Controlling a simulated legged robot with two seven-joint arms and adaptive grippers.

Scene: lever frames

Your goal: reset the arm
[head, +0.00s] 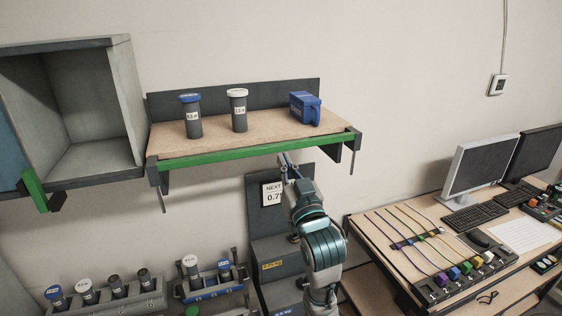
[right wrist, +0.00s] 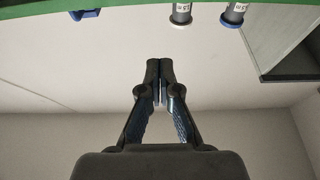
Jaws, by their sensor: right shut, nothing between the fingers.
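My right arm (head: 324,246) rises from the lower middle of the head view, grey with teal bands. Its gripper (head: 283,160) points up, just below the front green edge of the wall shelf (head: 250,150). In the right wrist view the gripper (right wrist: 153,70) has its fingertips together with nothing between them. It appears apart from the shelf and the things on it. My left gripper is not in view.
On the shelf stand a blue-capped canister (head: 192,117), a white-capped canister (head: 238,110) and a blue box (head: 305,108). An open cabinet (head: 122,100) hangs left. A desk with monitors (head: 482,166) stands right. Racks of canisters (head: 150,300) are below.

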